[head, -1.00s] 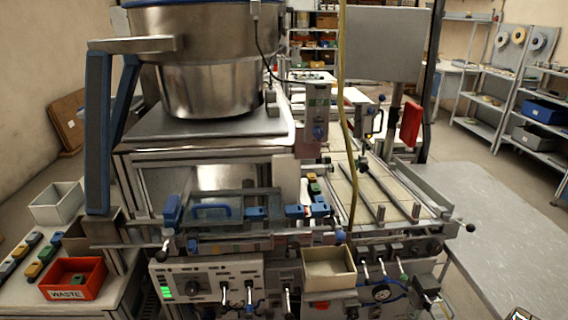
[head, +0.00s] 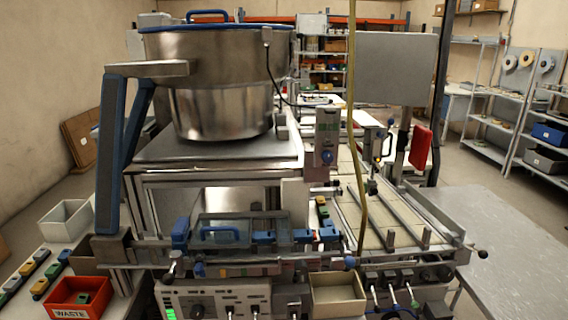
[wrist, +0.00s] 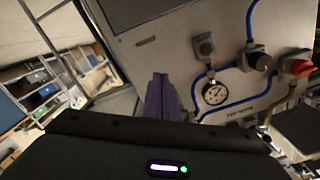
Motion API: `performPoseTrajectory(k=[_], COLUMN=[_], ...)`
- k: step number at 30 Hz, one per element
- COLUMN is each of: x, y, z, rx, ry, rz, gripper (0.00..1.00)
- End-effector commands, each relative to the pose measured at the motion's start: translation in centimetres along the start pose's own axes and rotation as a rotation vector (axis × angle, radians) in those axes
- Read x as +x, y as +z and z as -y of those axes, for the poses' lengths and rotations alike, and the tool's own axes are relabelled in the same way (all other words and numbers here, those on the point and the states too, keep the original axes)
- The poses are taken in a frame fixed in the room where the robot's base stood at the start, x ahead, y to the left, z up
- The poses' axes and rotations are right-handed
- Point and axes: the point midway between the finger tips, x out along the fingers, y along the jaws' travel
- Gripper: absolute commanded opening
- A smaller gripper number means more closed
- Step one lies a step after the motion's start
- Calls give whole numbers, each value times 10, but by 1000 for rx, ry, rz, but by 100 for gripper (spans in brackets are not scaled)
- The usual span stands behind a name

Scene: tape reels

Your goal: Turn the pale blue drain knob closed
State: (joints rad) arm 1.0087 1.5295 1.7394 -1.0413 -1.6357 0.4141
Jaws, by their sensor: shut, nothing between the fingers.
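I cannot make out a knob that is surely the pale blue drain knob. A small blue knob (head: 327,157) shows on the grey box with a display beside the steel pot; I cannot tell if it is that one. My gripper (wrist: 158,78) is shut and empty in the wrist view, its bluish fingers in front of a grey panel (wrist: 175,42). To its right on the panel are a round gauge (wrist: 215,93), dark knobs and an orange-red knob (wrist: 297,65), joined by blue tubing. My gripper does not show in the head view.
The steel pot (head: 222,108) stands on the machine. A red waste bin (head: 78,299) and a white bin (head: 65,220) are at the left. A beige tray (head: 338,293) sits at the machine's front. A bare grey table (head: 505,240) is at the right.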

Motion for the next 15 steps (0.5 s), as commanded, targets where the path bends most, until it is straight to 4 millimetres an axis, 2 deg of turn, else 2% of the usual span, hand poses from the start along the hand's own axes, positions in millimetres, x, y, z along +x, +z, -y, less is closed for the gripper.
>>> performPoseTrajectory(k=[15], x=[-44], y=[0], z=[0], rx=[0], ry=[3], rz=[-1], gripper=[0])
